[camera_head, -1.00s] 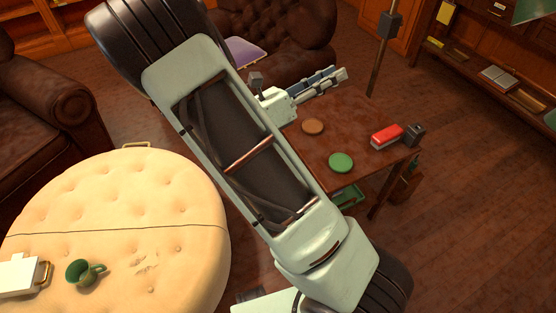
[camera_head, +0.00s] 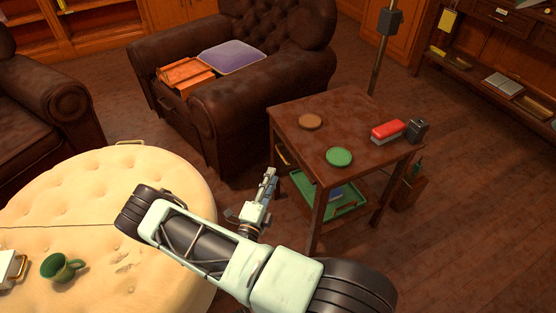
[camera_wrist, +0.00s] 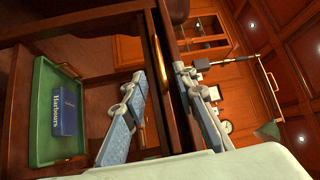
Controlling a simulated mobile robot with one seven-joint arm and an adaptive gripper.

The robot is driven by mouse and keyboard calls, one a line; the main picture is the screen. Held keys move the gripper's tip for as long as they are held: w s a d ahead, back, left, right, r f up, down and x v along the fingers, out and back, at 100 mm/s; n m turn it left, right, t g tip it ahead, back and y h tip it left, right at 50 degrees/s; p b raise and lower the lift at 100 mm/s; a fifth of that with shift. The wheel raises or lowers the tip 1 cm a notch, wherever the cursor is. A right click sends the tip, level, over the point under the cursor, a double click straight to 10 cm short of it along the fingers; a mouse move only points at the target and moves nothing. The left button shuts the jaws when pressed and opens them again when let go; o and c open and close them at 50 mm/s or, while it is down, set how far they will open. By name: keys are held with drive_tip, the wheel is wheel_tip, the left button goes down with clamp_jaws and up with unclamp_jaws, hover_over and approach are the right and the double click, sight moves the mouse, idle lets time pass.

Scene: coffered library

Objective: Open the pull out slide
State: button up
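The small dark-wood side table (camera_head: 335,125) stands right of my gripper (camera_head: 268,182) in the head view. A brass pull (camera_head: 283,153) shows on its left side under the top, probably on the pull-out slide; the slide looks pushed in. In the wrist view my gripper (camera_wrist: 165,110) is open, its two fingers apart, with the table's dark edge (camera_wrist: 165,75) showing between them. Nothing is held.
A green tray (camera_head: 345,207) with a blue book (camera_wrist: 66,115) sits on the table's lower shelf. A green disc (camera_head: 339,157), a brown disc (camera_head: 310,122) and a red-topped object (camera_head: 387,132) lie on top. A round cream ottoman (camera_head: 110,190) and leather armchair (camera_head: 250,95) stand nearby.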

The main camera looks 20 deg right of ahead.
sight(281, 153)
drive_tip(key=b+x, duration=0.2)
drive_tip(key=x, duration=0.8)
drive_tip(key=shift+w+d, duration=0.25)
drive_tip(key=shift+w, duration=0.05)
clamp_jaws()
